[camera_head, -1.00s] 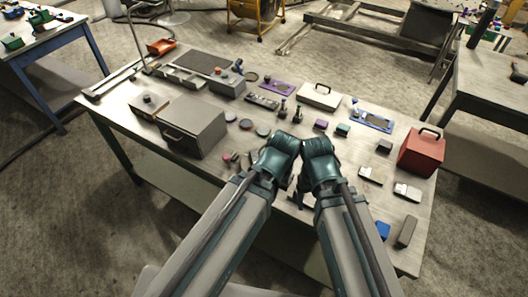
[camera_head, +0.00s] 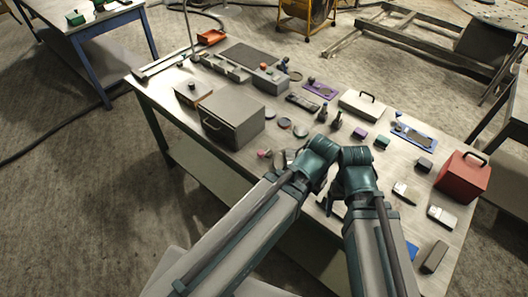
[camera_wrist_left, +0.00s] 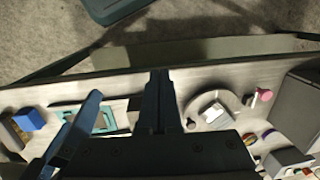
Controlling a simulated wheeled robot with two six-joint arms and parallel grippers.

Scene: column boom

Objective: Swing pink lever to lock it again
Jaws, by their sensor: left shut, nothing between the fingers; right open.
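A small pink knob (camera_head: 264,153) shows near the table's front edge, just right of the grey box. In the left wrist view the pink lever knob (camera_wrist_left: 265,95) stands at the right, beside a round pale base with a grey block (camera_wrist_left: 213,114). My left gripper (camera_wrist_left: 160,80) is shut and empty, pointing toward the table's front edge, apart from the knob and left of it. In the head view my left arm hides its fingers. My right gripper (camera_head: 334,203) is open, low near the front edge, and partly hidden by its wrist.
The grey box (camera_head: 232,117) stands beyond the pink knob. A teal frame (camera_wrist_left: 105,121) and a blue block (camera_wrist_left: 29,119) lie left of my left gripper in the wrist view. A red box (camera_head: 462,177) stands at the table's right. Several small items cover the middle.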

